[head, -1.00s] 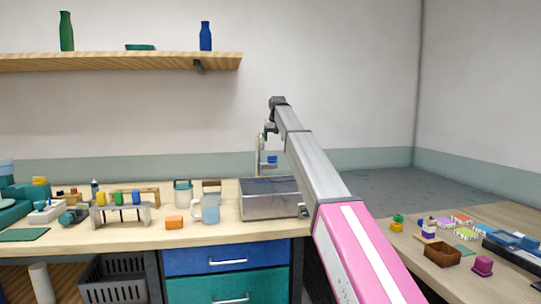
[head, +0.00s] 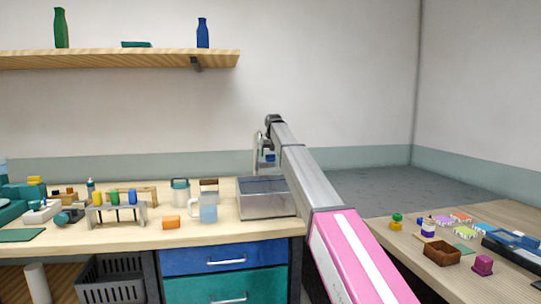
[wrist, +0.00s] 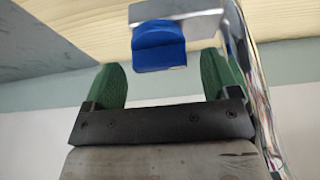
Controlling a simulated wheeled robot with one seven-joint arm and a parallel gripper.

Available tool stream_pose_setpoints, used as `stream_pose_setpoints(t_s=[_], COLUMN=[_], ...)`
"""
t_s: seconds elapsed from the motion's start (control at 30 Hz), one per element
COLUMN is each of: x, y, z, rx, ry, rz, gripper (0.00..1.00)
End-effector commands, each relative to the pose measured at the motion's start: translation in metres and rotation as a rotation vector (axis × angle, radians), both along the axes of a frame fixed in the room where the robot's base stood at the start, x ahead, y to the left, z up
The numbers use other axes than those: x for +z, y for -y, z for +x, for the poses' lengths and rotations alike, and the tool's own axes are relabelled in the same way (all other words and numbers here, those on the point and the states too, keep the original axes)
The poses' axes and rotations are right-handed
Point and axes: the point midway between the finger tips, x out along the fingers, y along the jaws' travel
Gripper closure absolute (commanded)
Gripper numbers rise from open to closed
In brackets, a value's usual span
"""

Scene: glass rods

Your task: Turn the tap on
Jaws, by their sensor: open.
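The tap is a chrome pipe (head: 256,155) rising behind the metal sink in the head view. Its blue handle (head: 269,158) shows just left of my arm. In the wrist view the blue handle (wrist: 158,46) hangs from a chrome part, and the chrome pipe (wrist: 255,90) runs down the right side. My gripper (wrist: 167,68) is open, with its green fingers apart. In the head view my arm largely hides the gripper.
The metal sink (head: 262,209) stands at the counter's right end. A light-blue mug (head: 208,208), an orange block (head: 171,222) and a small rack (head: 117,213) stand to its left. A wooden shelf (head: 120,60) hangs above. A second table (head: 400,262) is at right.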

Motion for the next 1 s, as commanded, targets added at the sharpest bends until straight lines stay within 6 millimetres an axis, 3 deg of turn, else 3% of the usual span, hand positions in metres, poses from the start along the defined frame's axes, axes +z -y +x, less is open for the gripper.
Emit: stream_pose_setpoints(t_s=[0.33,0.37,0.5,1.0], x=[-0.007,-0.0071,-0.007,-0.0068], y=[-0.0008,-0.0008,-0.0008,-0.0001], z=[0.0028,0.0027,0.0027,0.003], rx=[0.0,0.0,0.0,0.1], ry=[0.0,0.0,0.0,0.0], rz=[0.0,0.0,0.0,0.001], gripper=[0.19,0.25,0.68,0.68])
